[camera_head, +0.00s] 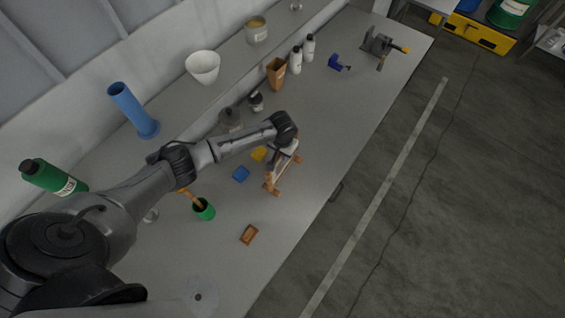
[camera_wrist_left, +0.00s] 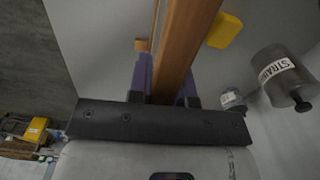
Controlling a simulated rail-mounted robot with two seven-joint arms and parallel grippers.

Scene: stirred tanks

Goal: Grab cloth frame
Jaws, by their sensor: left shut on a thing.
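The cloth frame (camera_head: 284,175) is a small wooden frame on the grey workbench, near the middle of the head view. Its wooden bar (camera_wrist_left: 185,45) runs up through the middle of the left wrist view. My left gripper (camera_head: 279,152) is at the frame's upper end and is shut on this bar. In the wrist view the purple fingers of my left gripper (camera_wrist_left: 168,78) lie on either side of the bar. The arm hides part of the frame's top in the head view. I see no cloth clearly. My right gripper is not in view.
The bench's front edge is clear.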

